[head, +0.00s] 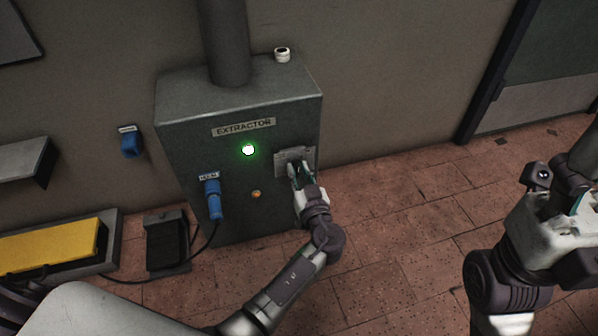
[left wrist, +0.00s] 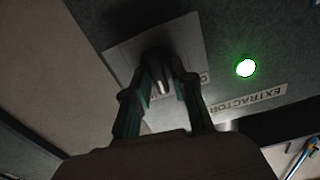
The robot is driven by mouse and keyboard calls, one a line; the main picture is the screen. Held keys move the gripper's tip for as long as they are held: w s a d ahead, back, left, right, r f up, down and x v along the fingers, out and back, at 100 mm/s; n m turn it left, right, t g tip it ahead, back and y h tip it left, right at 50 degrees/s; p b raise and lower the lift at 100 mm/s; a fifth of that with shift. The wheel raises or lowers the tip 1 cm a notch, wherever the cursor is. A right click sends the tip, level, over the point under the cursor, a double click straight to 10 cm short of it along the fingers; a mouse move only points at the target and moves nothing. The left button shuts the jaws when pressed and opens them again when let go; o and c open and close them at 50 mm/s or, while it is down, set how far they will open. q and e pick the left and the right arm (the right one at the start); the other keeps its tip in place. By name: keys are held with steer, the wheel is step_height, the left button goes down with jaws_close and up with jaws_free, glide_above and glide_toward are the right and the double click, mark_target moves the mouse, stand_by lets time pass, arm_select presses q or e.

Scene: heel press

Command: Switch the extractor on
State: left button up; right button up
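The extractor (head: 235,180) is a dark grey wall box with an "EXTRACTOR" label (head: 244,128). Its round lamp (head: 248,150) glows green; it also shows in the left wrist view (left wrist: 246,68). A pale switch plate (head: 285,156) sits on the front's right side. My left gripper (head: 300,170) is at this plate, with its fingers on both sides of a dark switch lever with a metal stub (left wrist: 162,84). The fingertips seem to close on the lever, partly hiding it. My right gripper (head: 562,190) is at the right, away from the box; its fingers are mostly hidden.
A blue plug (head: 213,200) with a black cable is in the box's front, beside a small orange light (head: 256,194). A blue wall socket (head: 130,143), a black pedal (head: 167,242) and a yellow block (head: 50,253) are at left. The tiled floor (head: 400,215) at right is clear.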

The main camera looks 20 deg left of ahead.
arm_select(q)
jaws_close()
steer(key=shift+m, duration=0.4)
steer(key=shift+w+d+m+b, duration=0.15)
steer(key=shift+m+b, duration=0.2)
steer(key=shift+m, duration=2.25)
steer(key=shift+f, duration=0.1)
steer(key=shift+o, duration=2.1)
jaws_free()
steer(key=v, duration=1.2)
